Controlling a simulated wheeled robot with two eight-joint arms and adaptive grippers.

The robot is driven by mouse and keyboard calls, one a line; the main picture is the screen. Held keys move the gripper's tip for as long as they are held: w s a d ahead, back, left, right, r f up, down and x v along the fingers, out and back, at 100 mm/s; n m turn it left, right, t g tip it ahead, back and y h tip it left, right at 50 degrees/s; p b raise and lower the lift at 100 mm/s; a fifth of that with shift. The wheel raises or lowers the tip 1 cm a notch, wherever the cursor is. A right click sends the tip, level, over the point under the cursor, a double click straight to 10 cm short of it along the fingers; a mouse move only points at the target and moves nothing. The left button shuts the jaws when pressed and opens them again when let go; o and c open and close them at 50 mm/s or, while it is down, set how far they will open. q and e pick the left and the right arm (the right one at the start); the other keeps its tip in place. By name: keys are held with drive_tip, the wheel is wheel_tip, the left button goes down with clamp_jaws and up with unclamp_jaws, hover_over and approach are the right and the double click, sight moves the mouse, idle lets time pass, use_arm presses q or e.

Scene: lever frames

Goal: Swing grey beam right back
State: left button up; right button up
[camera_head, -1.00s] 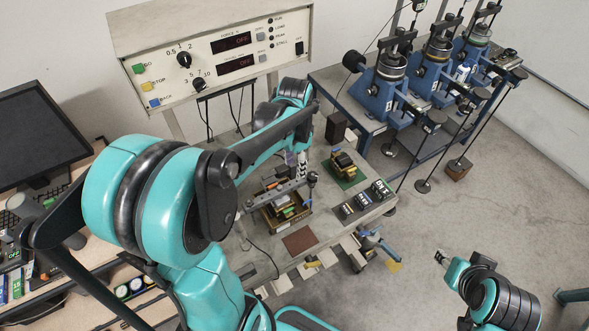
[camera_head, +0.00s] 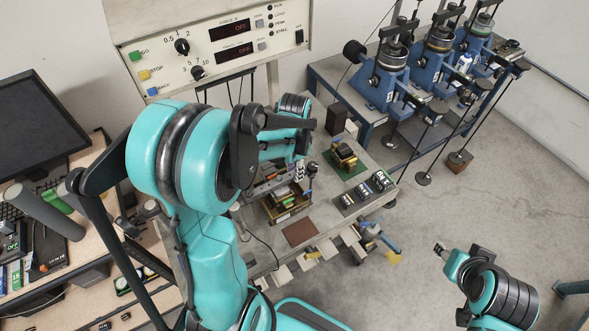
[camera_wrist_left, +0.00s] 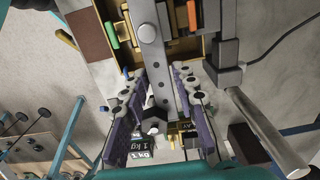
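The grey beam (camera_head: 264,186) lies over a wooden tray (camera_head: 289,215) on the bench, partly hidden by my left arm in the head view. In the left wrist view the beam (camera_wrist_left: 148,40) runs down from the top edge, with a round bolt on it. My left gripper (camera_wrist_left: 160,112) is open; its purple-padded fingers stand on either side of the beam's near end, with gaps visible. Contact cannot be told. In the head view the left gripper is mostly hidden behind my arm. My right gripper (camera_head: 440,249) is over bare floor, far from the beam; its opening is too small to judge.
A grey post with a bar (camera_wrist_left: 229,60) stands close right of the beam in the wrist view. Black weights (camera_head: 378,182), a green mat (camera_head: 343,171) and a brown pad (camera_head: 299,232) lie on the bench. A control panel (camera_head: 215,45) with "OFF" displays stands behind.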

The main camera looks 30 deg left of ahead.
use_arm(q)
clamp_jaws()
drive_tip(key=shift+w+a, duration=0.1)
drive_tip(key=shift+a, duration=0.05)
drive_tip(key=a+n, duration=0.2)
drive_tip(key=w+a+n+b, duration=0.1)
drive_tip(key=a+n, duration=0.1)
drive_tip(key=a, duration=0.1)
drive_tip(key=w+a+n+b, duration=0.1)
drive_tip(key=a+n, duration=0.1)
drive_tip(key=a, duration=0.1)
drive_tip(key=shift+a+n, duration=0.15)
drive_tip(key=shift+n, duration=0.25)
drive_tip(key=s+a+n+b, duration=0.1)
drive_tip(key=s+a+n, duration=0.3)
drive_tip(key=a+n, duration=0.4)
drive_tip(key=shift+s+a+b, duration=0.3)
drive_tip(key=shift+a, duration=0.65)
